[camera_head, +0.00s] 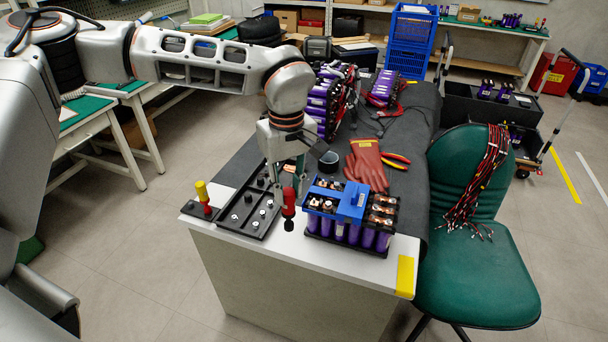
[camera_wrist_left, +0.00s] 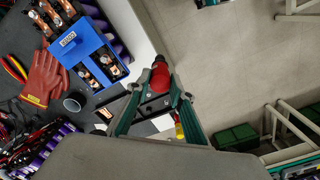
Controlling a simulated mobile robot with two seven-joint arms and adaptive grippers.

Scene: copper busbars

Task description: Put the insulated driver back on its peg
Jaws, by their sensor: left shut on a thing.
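The insulated driver has a red handle (camera_head: 288,203) and a dark lower end. My left gripper (camera_head: 287,178) is shut on it and holds it upright over the front of the white table, beside the black tray. In the left wrist view the red driver (camera_wrist_left: 160,77) shows between the fingertips of my left gripper (camera_wrist_left: 158,90). A black holder (camera_head: 197,211) at the table's left corner carries a tool with a yellow handle (camera_head: 201,190). The yellow handle also shows in the left wrist view (camera_wrist_left: 179,131). I cannot make out an empty peg. My right gripper is not in view.
A black tray with bright studs (camera_head: 238,222) lies left of the driver. A battery module with a blue cover (camera_head: 351,207) stands close on its right. Red gloves (camera_head: 366,166), pliers (camera_head: 396,158) and a dark cup (camera_head: 329,161) lie behind. A green chair (camera_head: 476,280) stands right.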

